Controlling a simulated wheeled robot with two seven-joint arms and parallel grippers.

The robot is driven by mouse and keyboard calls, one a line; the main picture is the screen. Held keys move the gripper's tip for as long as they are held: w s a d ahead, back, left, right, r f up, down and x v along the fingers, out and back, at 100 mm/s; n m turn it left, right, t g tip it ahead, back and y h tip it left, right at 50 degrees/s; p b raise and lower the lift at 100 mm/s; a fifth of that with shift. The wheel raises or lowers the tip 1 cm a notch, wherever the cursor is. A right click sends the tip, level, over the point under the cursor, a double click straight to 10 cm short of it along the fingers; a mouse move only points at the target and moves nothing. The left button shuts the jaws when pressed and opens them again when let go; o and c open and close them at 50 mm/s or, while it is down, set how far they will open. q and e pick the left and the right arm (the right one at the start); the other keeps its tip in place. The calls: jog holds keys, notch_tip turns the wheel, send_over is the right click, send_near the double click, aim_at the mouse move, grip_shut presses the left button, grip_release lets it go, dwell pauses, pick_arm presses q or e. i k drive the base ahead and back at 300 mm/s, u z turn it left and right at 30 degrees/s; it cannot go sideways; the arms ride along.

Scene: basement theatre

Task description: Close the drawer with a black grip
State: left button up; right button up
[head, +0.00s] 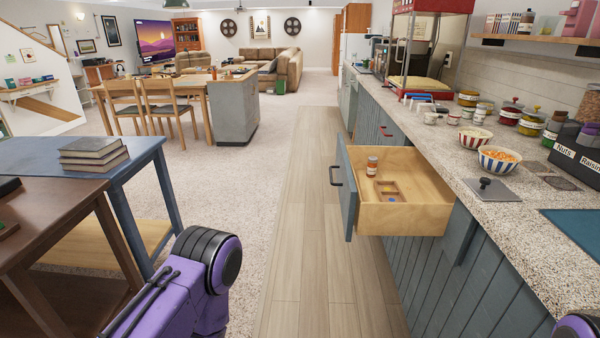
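A wooden drawer (405,218) with a grey-blue front stands pulled out from the counter cabinets on the right. Its black grip (335,176) is on the drawer front, facing left. Inside are a small orange jar (372,166) with a pale lid and a small wooden divided tray (387,190). My purple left arm shows at the bottom left of centre, apart from the drawer. A small part of my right arm shows at the bottom right corner. Neither gripper is in the picture.
The speckled countertop (540,235) carries striped bowls (499,158), jars and a popcorn machine (425,45). Other drawers with red handles (385,131) sit farther along. A blue table (75,155) with stacked books (93,153) stands left. The wooden floor strip (300,230) beside the drawer is clear.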

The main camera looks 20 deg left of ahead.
aim_at(426, 211)
jog(key=u, duration=0.65)
jog(key=i, duration=1.55)
jog(key=z, duration=0.25)
jog(key=k, duration=0.5)
jog(key=z, duration=1)
jog(key=i, duration=0.15)
jog(key=u, duration=0.55)
